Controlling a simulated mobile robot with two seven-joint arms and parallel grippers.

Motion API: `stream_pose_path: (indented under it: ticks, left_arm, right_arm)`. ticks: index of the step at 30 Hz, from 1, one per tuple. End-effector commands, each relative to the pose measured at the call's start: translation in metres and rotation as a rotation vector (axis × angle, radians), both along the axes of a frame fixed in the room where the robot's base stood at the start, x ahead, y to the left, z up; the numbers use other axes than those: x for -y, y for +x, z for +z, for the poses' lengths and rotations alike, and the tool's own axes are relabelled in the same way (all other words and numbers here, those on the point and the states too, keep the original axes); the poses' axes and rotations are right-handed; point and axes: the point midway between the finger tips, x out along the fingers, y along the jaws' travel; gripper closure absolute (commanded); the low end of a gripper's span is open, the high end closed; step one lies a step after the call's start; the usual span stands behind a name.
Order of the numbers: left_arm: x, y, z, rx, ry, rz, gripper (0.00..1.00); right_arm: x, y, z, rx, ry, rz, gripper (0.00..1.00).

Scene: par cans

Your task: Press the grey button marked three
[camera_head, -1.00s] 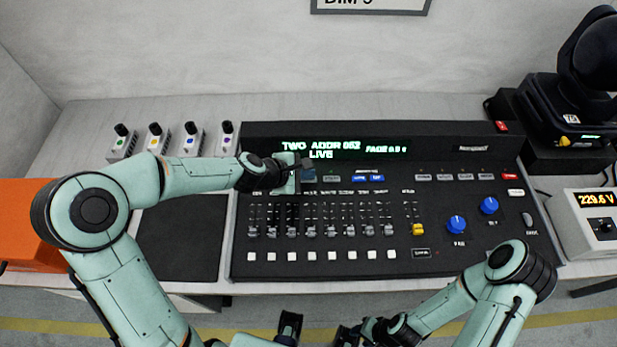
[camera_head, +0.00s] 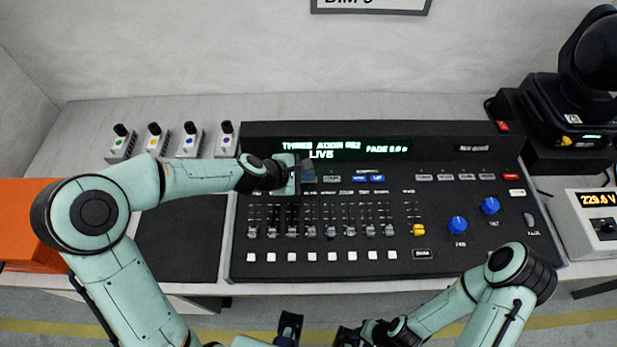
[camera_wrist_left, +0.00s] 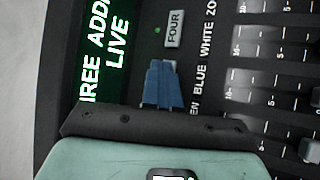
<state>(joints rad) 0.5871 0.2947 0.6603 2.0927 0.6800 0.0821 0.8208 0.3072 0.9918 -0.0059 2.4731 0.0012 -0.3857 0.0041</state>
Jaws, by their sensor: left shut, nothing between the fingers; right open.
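The lighting console (camera_head: 430,263) has a row of small grey buttons below its display. My left gripper (camera_head: 308,172) is shut and empty, its fingertips over the left part of this row. In the left wrist view, its blue fingertips (camera_wrist_left: 163,86) are beside the grey button marked FOUR (camera_wrist_left: 174,28), next to a green light. The fingers hide the button marked three; I cannot tell whether they touch it. The display (camera_head: 345,149) reads THREE, ADDR and LIVE. My right gripper (camera_head: 345,335) is low at the bottom edge, partly cut off, away from the console.
Faders and a row of white buttons (camera_head: 321,256) lie below the grey row. Blue knobs (camera_head: 457,225) are at the right. Several small knob boxes (camera_head: 189,141) stand behind on the left. A moving-head light (camera_head: 575,95) and a voltage box (camera_head: 597,219) stand at the right.

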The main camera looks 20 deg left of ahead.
Motion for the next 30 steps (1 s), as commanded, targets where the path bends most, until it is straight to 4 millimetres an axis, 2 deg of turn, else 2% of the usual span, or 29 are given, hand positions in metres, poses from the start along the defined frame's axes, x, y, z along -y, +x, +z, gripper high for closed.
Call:
stream_pose_path:
  ticks: [9, 21, 30]
  left_arm:
    - [-0.001, 0.000, 0.015, 0.000, 0.002, 0.002, 1.00]
    - [0.000, 0.000, 0.017, 0.000, 0.001, 0.001, 1.00]
    - [0.000, 0.001, 0.046, 0.003, 0.000, -0.001, 1.00]
  right_arm:
    - [0.000, 0.004, 0.010, 0.005, 0.001, 0.000, 0.57]
    - [0.000, 0.005, 0.012, 0.006, 0.000, 0.000, 0.57]
    - [0.000, 0.016, 0.033, 0.018, -0.001, 0.000, 0.57]
